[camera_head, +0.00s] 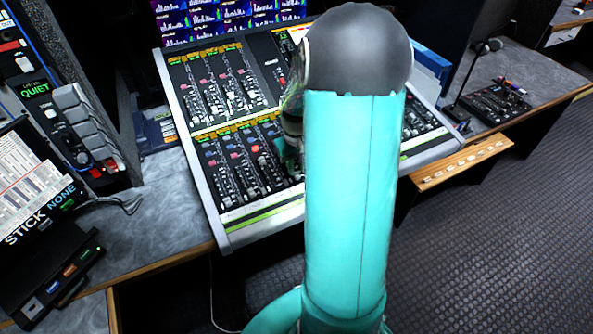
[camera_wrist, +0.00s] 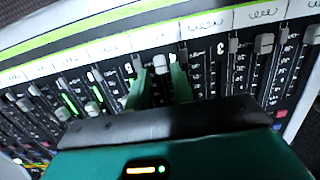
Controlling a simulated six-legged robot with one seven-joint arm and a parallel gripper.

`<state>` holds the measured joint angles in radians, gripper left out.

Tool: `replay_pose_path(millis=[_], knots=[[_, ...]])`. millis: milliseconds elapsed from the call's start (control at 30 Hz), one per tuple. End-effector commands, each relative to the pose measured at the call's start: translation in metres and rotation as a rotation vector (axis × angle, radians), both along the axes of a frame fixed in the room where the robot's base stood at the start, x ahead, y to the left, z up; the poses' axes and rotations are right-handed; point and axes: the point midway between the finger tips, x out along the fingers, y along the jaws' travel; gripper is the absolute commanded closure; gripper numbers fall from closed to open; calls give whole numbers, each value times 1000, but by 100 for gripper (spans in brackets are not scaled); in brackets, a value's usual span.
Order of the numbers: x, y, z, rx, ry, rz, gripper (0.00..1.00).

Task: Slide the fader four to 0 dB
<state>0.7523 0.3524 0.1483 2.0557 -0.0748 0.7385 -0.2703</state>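The mixing console (camera_head: 232,217) has rows of channel faders under coloured label strips. My gripper (camera_head: 288,150) is over the lower left fader bank, partly hidden behind my arm. In the wrist view, the two green fingers of my gripper (camera_wrist: 160,72) are apart and point at the fader row. A pale fader cap (camera_wrist: 160,63) shows between the fingertips, with a small gap seeming to remain at its sides. I cannot read a channel number, so I cannot confirm that this cap is fader four. The dB marks are too blurred to read.
Monitors (camera_head: 225,18) stand behind the console. A small control box (camera_head: 495,103) lies on the right desk.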

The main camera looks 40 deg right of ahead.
Motion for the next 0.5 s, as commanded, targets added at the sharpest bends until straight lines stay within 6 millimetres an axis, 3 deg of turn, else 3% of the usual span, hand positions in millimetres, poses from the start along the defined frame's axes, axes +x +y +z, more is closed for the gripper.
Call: replay_pose_path(millis=[200, 500], knots=[[-1, 1, -24, -1, 0, 2, 76], [-1, 1, -27, -1, 0, 2, 76]])
